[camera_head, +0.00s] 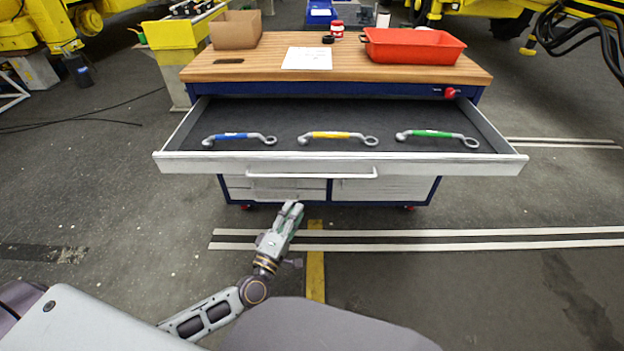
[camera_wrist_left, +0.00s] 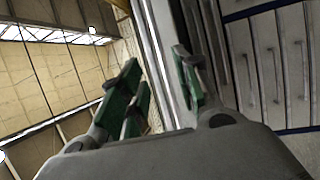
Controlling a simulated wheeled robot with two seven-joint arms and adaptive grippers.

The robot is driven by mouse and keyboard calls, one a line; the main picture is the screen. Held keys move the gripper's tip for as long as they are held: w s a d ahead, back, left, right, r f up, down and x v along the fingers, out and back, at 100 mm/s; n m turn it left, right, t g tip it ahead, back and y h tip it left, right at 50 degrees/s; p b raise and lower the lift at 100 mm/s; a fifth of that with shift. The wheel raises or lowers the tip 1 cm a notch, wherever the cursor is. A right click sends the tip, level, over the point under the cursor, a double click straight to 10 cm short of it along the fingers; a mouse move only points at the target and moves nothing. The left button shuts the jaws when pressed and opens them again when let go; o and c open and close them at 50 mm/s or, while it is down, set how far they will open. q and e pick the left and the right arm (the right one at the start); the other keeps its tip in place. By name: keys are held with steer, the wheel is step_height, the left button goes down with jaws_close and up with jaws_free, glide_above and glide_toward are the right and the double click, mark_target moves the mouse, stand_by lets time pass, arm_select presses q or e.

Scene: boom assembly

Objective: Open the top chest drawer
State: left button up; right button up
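The top chest drawer (camera_head: 340,164) is pulled far out from the chest (camera_head: 330,190) in the head view. Its bar handle (camera_head: 312,174) runs along the middle of the front. Three wrenches with blue, yellow and green grips lie on the dark drawer floor. My left gripper (camera_head: 291,208) is below and in front of the drawer handle, apart from it. In the left wrist view its green-padded fingers (camera_wrist_left: 160,90) are spread with nothing between them; a pale drawer edge shows behind them. My right gripper is not in view.
The wooden chest top (camera_head: 230,70) holds a red tray (camera_head: 412,46), a cardboard box (camera_head: 236,30), a paper sheet and small items. Lower closed drawers (camera_head: 285,189) sit beneath. Yellow machinery stands behind. The floor around the chest front is clear.

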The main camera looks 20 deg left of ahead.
mark_target(311, 177)
arm_select(q)
steer(key=shift+w+r, duration=0.1)
steer(key=shift+w, duration=0.05)
steer(key=shift+x, duration=6.7)
jaws_close()
